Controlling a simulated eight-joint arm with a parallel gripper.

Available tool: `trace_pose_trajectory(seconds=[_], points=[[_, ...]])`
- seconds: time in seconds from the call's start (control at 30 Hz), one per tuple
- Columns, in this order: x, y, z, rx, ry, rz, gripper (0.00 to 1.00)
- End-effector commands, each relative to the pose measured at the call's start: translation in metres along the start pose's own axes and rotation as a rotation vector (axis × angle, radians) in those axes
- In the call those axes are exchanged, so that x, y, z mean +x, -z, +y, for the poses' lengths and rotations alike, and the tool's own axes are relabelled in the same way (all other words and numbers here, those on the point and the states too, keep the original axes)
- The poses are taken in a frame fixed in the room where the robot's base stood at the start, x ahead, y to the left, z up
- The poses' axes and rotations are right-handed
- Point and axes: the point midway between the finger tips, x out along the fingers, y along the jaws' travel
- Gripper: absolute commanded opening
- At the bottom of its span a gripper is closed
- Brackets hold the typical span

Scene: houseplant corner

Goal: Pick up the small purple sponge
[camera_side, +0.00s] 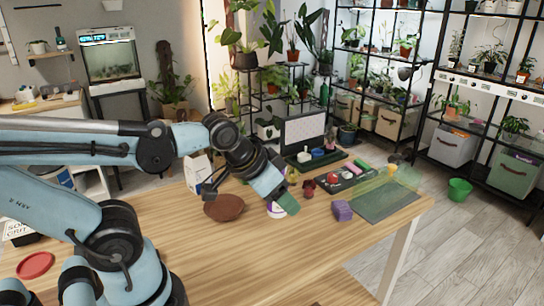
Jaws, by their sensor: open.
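The small purple sponge (342,210) lies on the wooden table (270,250), near its right side and just left of a dark mat. My gripper (284,196) is above the table, to the left of the sponge and clearly apart from it. It points down and to the right. Its jaws are open, though the gap between the fingers is hard to see from this side. A green patch shows at the gripper's tip; I cannot tell whether it is part of the fingers or something behind them.
A brown bowl (223,207) and a partly hidden white and purple cup (275,210) are near my gripper. Small dark red items (308,189) and a dark tray (334,187) lie behind the sponge. The dark mat (388,206) is to the right. The table front is clear.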

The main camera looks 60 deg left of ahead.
Motion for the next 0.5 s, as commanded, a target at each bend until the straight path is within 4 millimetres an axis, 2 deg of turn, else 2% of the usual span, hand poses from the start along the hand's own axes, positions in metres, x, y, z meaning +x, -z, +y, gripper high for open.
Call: trace_pose_trajectory(seconds=[0.27, 0.5], points=[[0.015, 0.033, -0.001, 0.448, 0.09, -0.138, 0.56], [0.042, 0.066, 0.001, 0.891, 0.184, -0.299, 0.56]])
